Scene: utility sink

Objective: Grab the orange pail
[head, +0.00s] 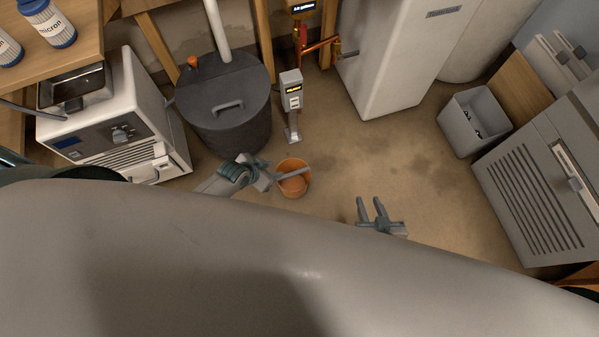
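The orange pail (293,188) stands upright on the floor in the middle of the head view, with its open top facing up. My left gripper (272,178) is at the pail's left side. A grey bar, which looks like one of its fingers, reaches across the pail's opening; the other finger is not clear. I cannot tell whether the gripper is closed on the rim or handle. My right gripper (372,208) is open and empty, apart from the pail to its right, with two separate fingers pointing away from me.
A dark lidded tank (222,125) and a slim grey post (292,105) stand behind the pail. A white machine (110,125) is at the left. A grey bin (474,120) and a grey louvred cabinet (530,190) are at the right. Floor right of the pail is clear.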

